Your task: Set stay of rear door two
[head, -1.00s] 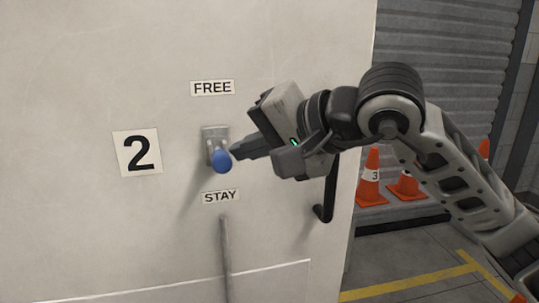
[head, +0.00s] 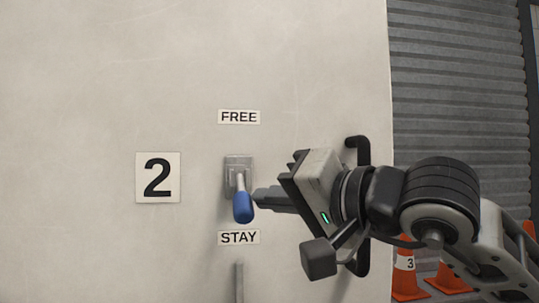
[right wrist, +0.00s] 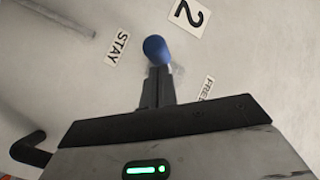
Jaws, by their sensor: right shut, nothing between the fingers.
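The stay lever, a blue-gripped handle (head: 243,207) on a grey bracket (head: 238,172), is on the pale door panel beside the number 2 plate (head: 158,178). The FREE label (head: 238,117) is above it and the STAY label (head: 238,237) below. The handle points down and outward, its end nearer STAY. My right gripper (head: 258,199) is shut and empty, its tips at the handle's right side; I cannot tell whether they touch. In the right wrist view the fingers (right wrist: 158,86) end right by the blue handle (right wrist: 156,48). My left gripper is not in view.
A black door handle (head: 358,150) stands right of the lever, partly behind my right gripper. A grey rod (head: 239,282) runs down below STAY. Orange cones (head: 406,275) stand before a grey shutter (head: 455,90) at right.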

